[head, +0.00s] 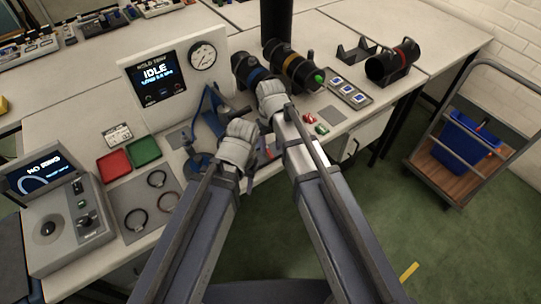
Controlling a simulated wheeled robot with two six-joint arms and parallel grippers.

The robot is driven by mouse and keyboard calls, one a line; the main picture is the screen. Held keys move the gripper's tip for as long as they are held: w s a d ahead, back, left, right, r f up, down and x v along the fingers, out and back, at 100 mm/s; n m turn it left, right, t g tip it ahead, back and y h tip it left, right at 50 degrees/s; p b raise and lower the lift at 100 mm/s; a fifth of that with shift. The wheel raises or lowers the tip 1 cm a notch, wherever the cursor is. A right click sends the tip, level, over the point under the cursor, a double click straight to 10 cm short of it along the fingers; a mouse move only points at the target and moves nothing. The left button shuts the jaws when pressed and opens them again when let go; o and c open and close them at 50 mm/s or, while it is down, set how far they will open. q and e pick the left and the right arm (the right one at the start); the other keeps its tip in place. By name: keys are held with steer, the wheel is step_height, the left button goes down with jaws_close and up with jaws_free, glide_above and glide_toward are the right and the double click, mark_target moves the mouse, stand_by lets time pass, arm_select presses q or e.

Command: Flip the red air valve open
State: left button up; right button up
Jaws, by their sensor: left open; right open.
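My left gripper (241,134) is the lower one, over the front of the bench beside the blue lever stand (208,108). My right gripper (269,92) is above and right of it, in front of the dark cylinder with a blue band (246,72). Both are open; I see nothing held. A small red part (269,151) shows just right of my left gripper, partly hidden by my arms; I cannot tell whether it is the air valve or how its handle stands. The test panel (160,95) has a gauge and reads IDLE.
A yellow-banded cylinder (289,66) with a green tip lies behind my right gripper. A red-banded cylinder (391,63) rests at the right. Red (114,162) and green (144,150) trays, rings and a control box (72,222) are at left. A cart (470,145) stands on the right.

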mark_target(269, 153)
steer(key=shift+f+b, duration=0.85)
steer(key=shift+f, duration=0.5)
arm_select(q)
step_height(269, 153, down, 3)
steer(key=shift+r, duration=0.15)
arm_select(e)
jaws_close()
